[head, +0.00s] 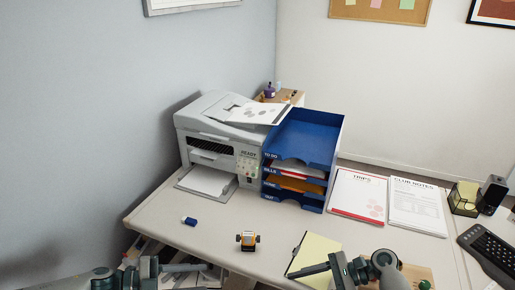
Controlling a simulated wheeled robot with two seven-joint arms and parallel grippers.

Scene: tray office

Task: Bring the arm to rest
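My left arm comes in at the lower left, with its gripper (190,267) pointing right along the desk's front edge. My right arm comes in at the lower right, with its gripper (302,271) pointing left over a yellow notepad (318,250). Both grippers are seen side-on and small, so their finger gaps do not show. I see no object held in either one.
The front left is mostly clear.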

